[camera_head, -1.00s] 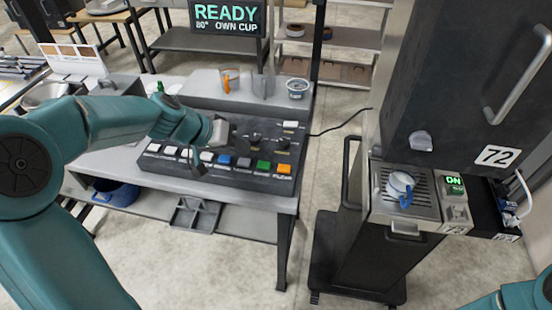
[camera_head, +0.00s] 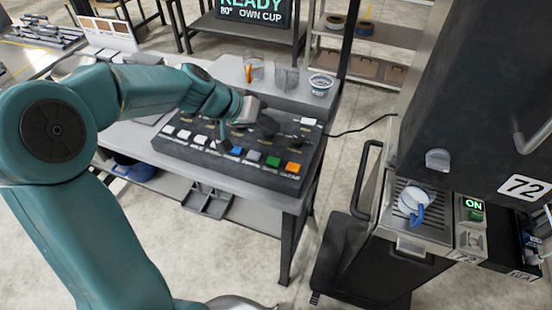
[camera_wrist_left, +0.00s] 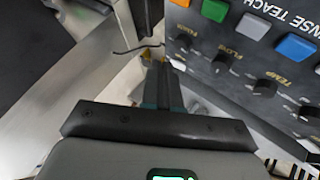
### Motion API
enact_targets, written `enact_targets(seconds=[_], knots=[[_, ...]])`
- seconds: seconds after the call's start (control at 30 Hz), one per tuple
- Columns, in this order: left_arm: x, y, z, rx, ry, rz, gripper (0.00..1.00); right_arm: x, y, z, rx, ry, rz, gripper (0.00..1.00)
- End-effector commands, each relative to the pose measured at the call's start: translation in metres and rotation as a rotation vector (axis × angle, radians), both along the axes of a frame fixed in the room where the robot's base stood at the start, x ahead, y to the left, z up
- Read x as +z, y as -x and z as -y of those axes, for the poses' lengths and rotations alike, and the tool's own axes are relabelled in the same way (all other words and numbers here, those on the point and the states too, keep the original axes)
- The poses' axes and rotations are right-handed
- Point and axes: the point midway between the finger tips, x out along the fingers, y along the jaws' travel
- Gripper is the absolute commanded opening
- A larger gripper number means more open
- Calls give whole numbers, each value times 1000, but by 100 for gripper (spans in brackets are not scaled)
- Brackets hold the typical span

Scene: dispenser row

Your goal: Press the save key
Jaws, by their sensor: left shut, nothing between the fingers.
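The black key panel (camera_head: 215,158) lies on the grey counter, with a front row of white keys, a blue key (camera_head: 236,151), a grey key, a green key (camera_head: 273,161) and an orange key (camera_head: 293,168). A separate white key (camera_head: 308,122) sits at its back right. The key labels are too small to read in the head view, so I cannot tell which is save. My left gripper (camera_head: 267,122) is shut and empty, above the panel's back part, left of the separate white key. In the left wrist view its fingers (camera_wrist_left: 160,73) appear beside the panel (camera_wrist_left: 248,70). My right gripper is out of view.
Cups (camera_head: 286,79) and a tub (camera_head: 320,84) stand on the raised ledge behind the panel. A display (camera_head: 254,10) stands farther back. To the right, a dark machine (camera_head: 470,90) has a cup (camera_head: 413,200) on its tray. Floor shows between counter and machine.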

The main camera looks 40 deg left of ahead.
Motion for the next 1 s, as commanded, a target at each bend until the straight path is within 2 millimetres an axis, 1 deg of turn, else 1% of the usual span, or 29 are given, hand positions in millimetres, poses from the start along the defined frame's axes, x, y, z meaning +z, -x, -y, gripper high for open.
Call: enact_targets(seconds=[0.17, 0.27, 0.57, 0.63, 0.7, 0.83, 1.0], knots=[[-10, -1, 1, 0, 1, -2, 0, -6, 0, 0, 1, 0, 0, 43], [-21, -2, 1, 0, 1, -3, 0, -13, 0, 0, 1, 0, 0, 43], [-64, -4, 3, 1, 2, -4, 0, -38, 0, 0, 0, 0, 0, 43], [-76, -5, 3, -1, 0, -1, 0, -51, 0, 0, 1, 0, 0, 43], [-83, -5, 3, -1, 0, -1, 0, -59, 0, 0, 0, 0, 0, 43], [-89, -5, 3, -1, 0, -1, 0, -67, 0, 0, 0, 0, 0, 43], [-88, -4, 3, -1, 0, -1, 0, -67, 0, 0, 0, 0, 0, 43]])
